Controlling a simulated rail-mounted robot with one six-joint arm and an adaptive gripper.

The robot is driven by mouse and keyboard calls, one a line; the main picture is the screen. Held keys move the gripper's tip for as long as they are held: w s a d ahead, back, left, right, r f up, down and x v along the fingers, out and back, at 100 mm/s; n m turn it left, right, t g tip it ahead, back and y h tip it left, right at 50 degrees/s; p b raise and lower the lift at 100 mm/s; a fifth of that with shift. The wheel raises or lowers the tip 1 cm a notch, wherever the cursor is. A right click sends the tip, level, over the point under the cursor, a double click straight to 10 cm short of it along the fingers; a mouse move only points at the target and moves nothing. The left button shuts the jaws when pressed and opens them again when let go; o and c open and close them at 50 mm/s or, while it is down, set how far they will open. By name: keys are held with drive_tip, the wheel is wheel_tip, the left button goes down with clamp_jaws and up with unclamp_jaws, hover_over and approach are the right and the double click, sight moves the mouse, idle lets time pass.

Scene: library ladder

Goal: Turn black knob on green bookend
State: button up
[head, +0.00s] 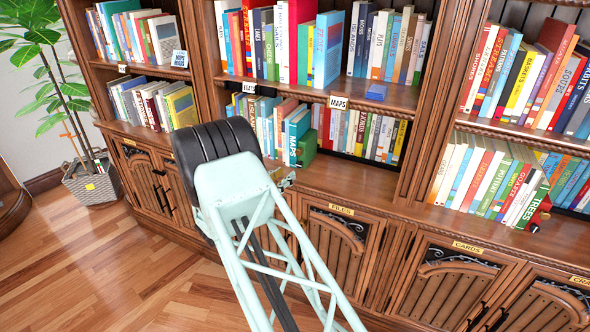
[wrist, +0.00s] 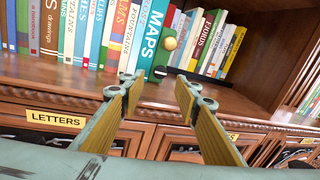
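The green bookend (head: 308,150) stands at the right end of a row of books on the middle bay's lower shelf, next to the MAPS book. In the wrist view, its round black knob (wrist: 160,72) shows low, with a pale mark on it. A brass-coloured ball knob (wrist: 170,44) sits above it. My gripper (wrist: 160,88) is open and empty, its two yellow-brown fingers pointing at the shelf. The black knob appears between and beyond the fingertips, apart from them. In the head view, my arm hides most of my gripper, and the black knob cannot be made out.
Books (wrist: 215,45) lean to the right of the bookend. Another bookend (head: 540,212) stands by the TREES book at right. A potted plant (head: 92,180) stands at far left.

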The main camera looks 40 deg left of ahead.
sight(298, 165)
drive_tip(key=shift+w+a+b, duration=0.15)
drive_tip(key=shift+w+b, duration=0.3)
drive_tip(key=shift+w, duration=3.2)
drive_tip(key=shift+c, duration=0.5)
drive_tip(key=c, duration=0.7)
